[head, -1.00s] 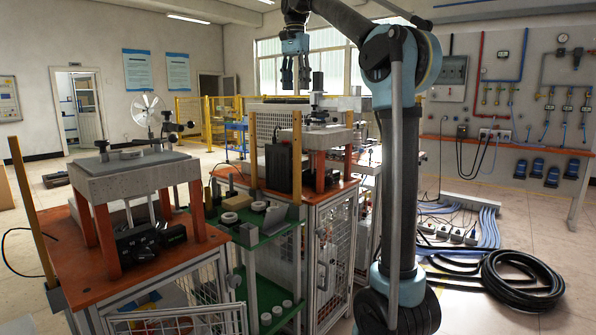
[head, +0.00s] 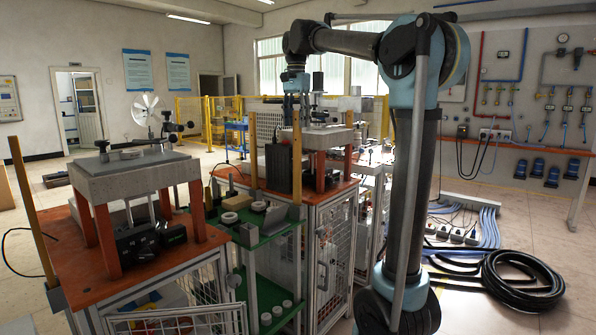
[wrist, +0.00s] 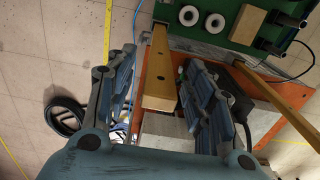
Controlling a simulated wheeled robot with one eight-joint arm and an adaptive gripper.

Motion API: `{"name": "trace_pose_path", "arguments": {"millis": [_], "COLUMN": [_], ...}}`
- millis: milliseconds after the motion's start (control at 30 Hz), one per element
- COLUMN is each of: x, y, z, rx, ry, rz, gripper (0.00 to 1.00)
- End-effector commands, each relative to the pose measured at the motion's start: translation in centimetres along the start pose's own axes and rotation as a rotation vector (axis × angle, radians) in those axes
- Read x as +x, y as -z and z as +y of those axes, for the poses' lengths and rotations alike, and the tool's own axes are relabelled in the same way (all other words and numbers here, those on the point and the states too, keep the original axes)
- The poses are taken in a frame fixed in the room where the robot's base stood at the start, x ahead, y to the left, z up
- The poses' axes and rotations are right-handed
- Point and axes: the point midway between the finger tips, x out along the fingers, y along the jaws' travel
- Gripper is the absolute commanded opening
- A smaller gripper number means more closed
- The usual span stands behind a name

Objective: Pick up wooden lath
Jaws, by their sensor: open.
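An upright wooden lath (head: 297,160) stands at the front edge of the middle workstation. It also shows in the wrist view (wrist: 160,75), running between my fingers with its near end broad and close. My gripper (head: 294,106) is just at the lath's top end in the head view. In the wrist view my gripper (wrist: 162,68) is open, one finger on each side of the lath, with visible gaps. Whether the fingertips touch it cannot be told. A second lath (head: 253,150) stands to the left, and another lath (head: 32,210) leans at the far left workstation.
A dark box (head: 279,168) and a grey-topped stand (head: 322,138) are close to the lath. A green shelf (head: 270,237) with white rings is at lower left of it. A coiled black hose (head: 522,280) lies on the floor at right.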

Motion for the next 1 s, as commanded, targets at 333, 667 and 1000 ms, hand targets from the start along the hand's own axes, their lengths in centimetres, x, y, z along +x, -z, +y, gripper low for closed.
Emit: {"name": "trace_pose_path", "arguments": {"millis": [333,667,1000], "x": [4.1,4.4,4.3], "y": [0.5,0.5,0.5], "z": [0.0,0.0,0.0], "rx": [0.0,0.0,0.0], "ry": [0.0,0.0,0.0], "rz": [0.0,0.0,0.0], "gripper": [0.48,0.39,0.0]}}
